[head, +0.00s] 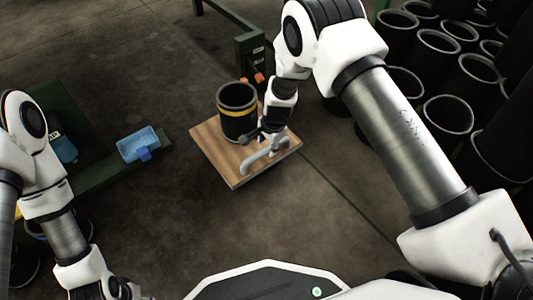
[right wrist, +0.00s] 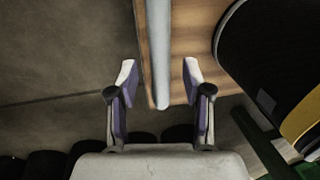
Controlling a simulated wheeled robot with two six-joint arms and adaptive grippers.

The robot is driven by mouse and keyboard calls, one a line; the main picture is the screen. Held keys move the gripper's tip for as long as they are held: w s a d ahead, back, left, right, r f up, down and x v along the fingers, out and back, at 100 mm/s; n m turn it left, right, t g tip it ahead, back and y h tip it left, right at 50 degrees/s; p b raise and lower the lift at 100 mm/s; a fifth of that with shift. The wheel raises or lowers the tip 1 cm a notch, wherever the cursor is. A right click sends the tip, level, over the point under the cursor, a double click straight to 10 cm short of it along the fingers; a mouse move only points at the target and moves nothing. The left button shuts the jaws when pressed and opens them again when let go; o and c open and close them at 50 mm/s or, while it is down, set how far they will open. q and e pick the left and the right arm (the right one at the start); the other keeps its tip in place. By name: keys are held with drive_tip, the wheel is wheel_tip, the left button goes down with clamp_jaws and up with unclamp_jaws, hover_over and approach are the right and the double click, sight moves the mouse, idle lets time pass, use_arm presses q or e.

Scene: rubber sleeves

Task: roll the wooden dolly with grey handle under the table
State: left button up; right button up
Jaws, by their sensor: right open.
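The wooden dolly (head: 213,153) is on the floor in the middle of the head view, with a black cylinder with a yellow band (head: 237,112) standing on it. Its grey handle (head: 262,158) lies along the near side of the board. My right gripper (head: 262,137) is open at the handle. In the right wrist view the grey handle (right wrist: 157,40) runs between the two open fingers, with a gap to each. My left gripper (head: 118,288) is at the bottom left, partly cut off, and its fingers are unclear.
A dark green frame (head: 250,52) with orange parts stands just behind the dolly. Several black sleeves (head: 447,112) stand at right. The floor in front and left of the dolly is clear.

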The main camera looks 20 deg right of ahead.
drive_tip(key=f, duration=0.2)
drive_tip(key=shift+w+a+f+b, duration=0.1)
drive_tip(key=shift+w+f+b, duration=0.2)
drive_tip(key=shift+b, duration=0.1)
use_arm(q)
drive_tip(key=shift+f, duration=0.75)
use_arm(e)
drive_tip(key=shift+r, duration=0.1)
clamp_jaws()
drive_tip(key=shift+s, duration=0.1)
